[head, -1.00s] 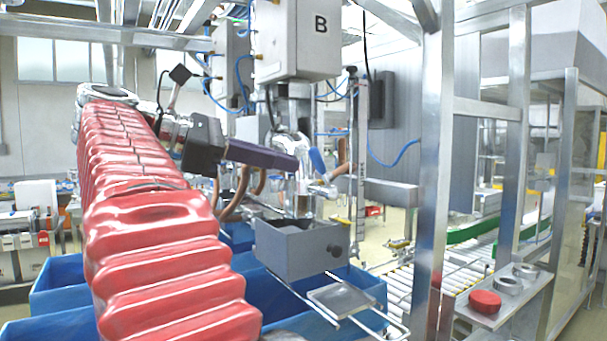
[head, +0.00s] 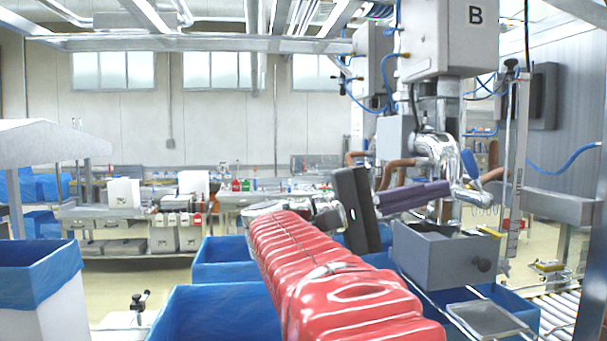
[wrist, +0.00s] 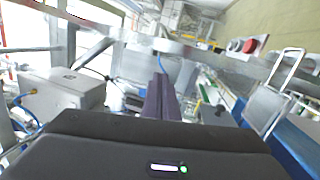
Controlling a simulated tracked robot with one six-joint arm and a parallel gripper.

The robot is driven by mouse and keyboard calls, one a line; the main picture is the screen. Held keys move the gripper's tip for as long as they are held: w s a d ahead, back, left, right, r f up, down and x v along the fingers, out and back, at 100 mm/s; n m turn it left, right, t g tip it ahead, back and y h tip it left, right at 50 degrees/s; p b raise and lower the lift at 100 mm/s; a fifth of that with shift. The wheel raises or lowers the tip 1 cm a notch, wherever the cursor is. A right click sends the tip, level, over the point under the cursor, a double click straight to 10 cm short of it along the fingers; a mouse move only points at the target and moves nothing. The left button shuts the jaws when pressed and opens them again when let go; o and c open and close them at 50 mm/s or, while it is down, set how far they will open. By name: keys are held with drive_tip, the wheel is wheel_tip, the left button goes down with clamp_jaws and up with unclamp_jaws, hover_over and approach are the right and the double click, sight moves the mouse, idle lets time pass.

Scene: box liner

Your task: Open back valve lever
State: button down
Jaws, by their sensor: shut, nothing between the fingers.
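My gripper (head: 446,188) has a dark body and long purple fingers. The fingers are together and point right, with their tips in front of the shiny metal valve and spout (head: 462,160) under the box marked B. I cannot tell whether they touch it. In the wrist view the purple fingers (wrist: 158,98) stick out past the dark gripper body, with nothing between them. A second dispensing unit (head: 393,137) stands farther back, partly covered by the front one. I cannot make out a back valve lever clearly; the arm and front valve may hide it.
A grey open box (head: 440,258) with a dark knob sits below the spout, close under the fingers. A metal tray (head: 487,318) is in front of it. Blue-lined bins (head: 205,315) stand below my arm. A steel post (head: 592,285) is at the right.

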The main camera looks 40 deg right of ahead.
sight(467, 167)
drive_tip(key=w+f+m+t+h, duration=0.3)
drive_tip(key=w+f+m+h, duration=0.1)
drive_tip(key=m, duration=1)
drive_tip(key=shift+w+d+f+t+h, duration=0.15)
drive_tip(key=shift+w+f+t+h, duration=0.4)
drive_tip(key=shift+h, duration=0.55)
drive_tip(key=shift+s+d, duration=0.1)
drive_tip(key=shift+s, duration=0.15)
drive_tip(key=x, duration=1.3)
drive_tip(key=shift+s+d+r, duration=0.15)
drive_tip(key=shift+d+r, duration=0.05)
drive_tip(key=shift+d, duration=0.1)
